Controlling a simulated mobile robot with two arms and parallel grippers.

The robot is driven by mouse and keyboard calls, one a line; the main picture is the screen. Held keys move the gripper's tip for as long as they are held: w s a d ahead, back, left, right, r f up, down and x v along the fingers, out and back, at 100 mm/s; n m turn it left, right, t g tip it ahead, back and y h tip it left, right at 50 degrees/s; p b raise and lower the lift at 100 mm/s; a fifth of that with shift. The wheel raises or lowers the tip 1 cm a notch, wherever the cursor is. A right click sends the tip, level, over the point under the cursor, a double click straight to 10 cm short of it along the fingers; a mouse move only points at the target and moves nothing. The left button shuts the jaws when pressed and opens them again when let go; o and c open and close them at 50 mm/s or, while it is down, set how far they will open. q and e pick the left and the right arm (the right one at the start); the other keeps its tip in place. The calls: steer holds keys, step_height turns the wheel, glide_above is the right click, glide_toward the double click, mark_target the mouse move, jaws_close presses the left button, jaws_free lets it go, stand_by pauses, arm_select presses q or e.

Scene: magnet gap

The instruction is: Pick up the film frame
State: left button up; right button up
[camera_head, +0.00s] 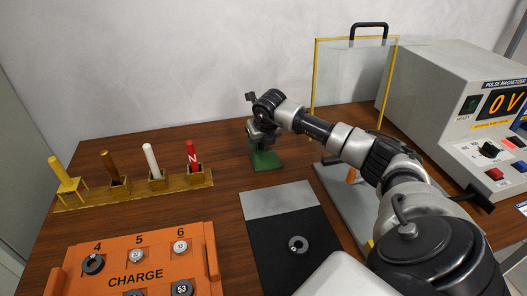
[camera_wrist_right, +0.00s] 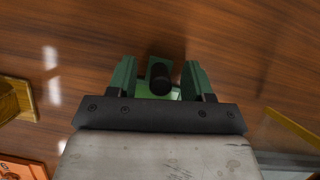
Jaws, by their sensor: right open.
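A small green piece (camera_head: 266,160), which I take to be the film frame, stands on the wooden table below my right gripper (camera_head: 262,138). In the right wrist view the green piece (camera_wrist_right: 154,66) carries a black round knob (camera_wrist_right: 160,80). My right gripper (camera_wrist_right: 160,76) is open and points down, with one finger on each side of the knob. Gaps show between the knob and both fingers. The gripper covers the upper part of the green piece in the head view. My left gripper is out of view.
A wooden rack (camera_head: 133,190) with several coloured rods stands at the left. An orange CHARGE box (camera_head: 135,278) is in front. A black-and-grey mat (camera_head: 280,200) lies nearer. A yellow-framed clear panel (camera_head: 315,75) and the pulse magnetizer (camera_head: 425,90) stand right.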

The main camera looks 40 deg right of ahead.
jaws_close()
steer(key=shift+r, duration=0.1)
